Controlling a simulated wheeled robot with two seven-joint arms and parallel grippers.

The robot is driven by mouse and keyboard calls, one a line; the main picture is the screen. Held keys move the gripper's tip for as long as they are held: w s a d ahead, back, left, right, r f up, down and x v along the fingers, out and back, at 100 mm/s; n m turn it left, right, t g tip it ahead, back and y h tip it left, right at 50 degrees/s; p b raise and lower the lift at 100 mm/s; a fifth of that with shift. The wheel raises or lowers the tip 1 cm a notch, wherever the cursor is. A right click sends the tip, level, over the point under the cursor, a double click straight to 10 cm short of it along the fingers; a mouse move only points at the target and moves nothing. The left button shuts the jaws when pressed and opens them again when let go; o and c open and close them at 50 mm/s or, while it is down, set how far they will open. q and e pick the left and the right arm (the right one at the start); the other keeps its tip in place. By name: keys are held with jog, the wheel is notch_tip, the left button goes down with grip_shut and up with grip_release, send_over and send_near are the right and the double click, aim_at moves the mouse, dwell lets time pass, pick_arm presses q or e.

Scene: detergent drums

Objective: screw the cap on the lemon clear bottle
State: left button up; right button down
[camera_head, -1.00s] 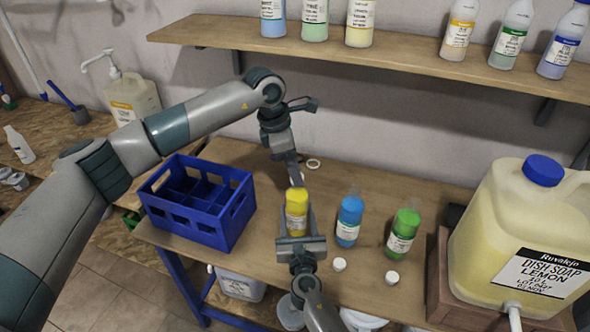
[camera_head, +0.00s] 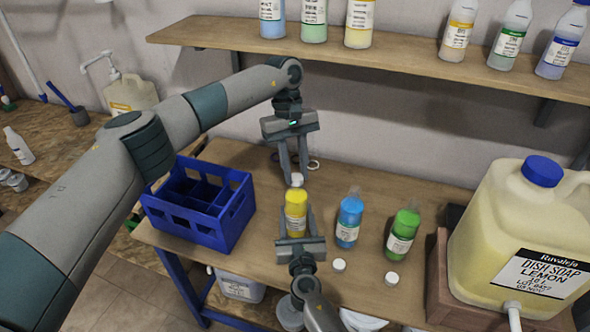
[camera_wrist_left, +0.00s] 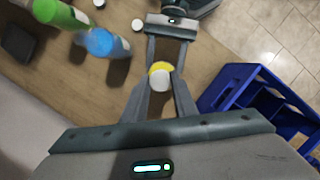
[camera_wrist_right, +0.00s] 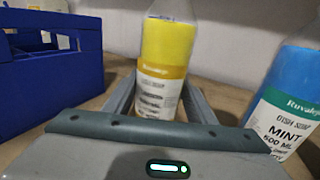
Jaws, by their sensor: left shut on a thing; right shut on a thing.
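The yellow lemon bottle (camera_head: 296,214) stands upright near the table's front, with a clear upper part. My right gripper (camera_head: 299,232) is shut around its body; the right wrist view shows the bottle (camera_wrist_right: 164,75) between the fingers. My left gripper (camera_head: 296,176) points down over the bottle, shut on a white cap (camera_head: 297,180) at its top. The left wrist view shows the cap (camera_wrist_left: 159,77) between the fingertips, over the yellow bottle (camera_wrist_left: 158,67). The cap hides the bottle's mouth, so I cannot tell how far it sits on the thread.
A blue mint bottle (camera_head: 348,222) and a green bottle (camera_head: 402,235) stand to the right. White caps (camera_head: 339,265) (camera_head: 391,279) lie before them. A blue divided crate (camera_head: 205,232) is to the left. A large dish soap jug (camera_head: 500,225) stands far right. A shelf (camera_head: 400,55) hangs behind.

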pick_arm(q)
jog(key=m, duration=0.2)
jog(key=m+y, duration=0.1)
jog(key=m, duration=0.2)
jog(key=shift+w+d+m+y, duration=0.1)
jog(key=shift+d+m+y, duration=0.05)
jog(key=shift+m+y, duration=0.15)
jog(key=m+y, duration=0.1)
jog(key=m, duration=0.5)
jog(key=o, duration=1)
jog(key=shift+d+y, duration=0.1)
jog(key=shift+y, duration=0.2)
jog(key=shift+r, duration=2.25)
jog(key=shift+c, duration=0.2)
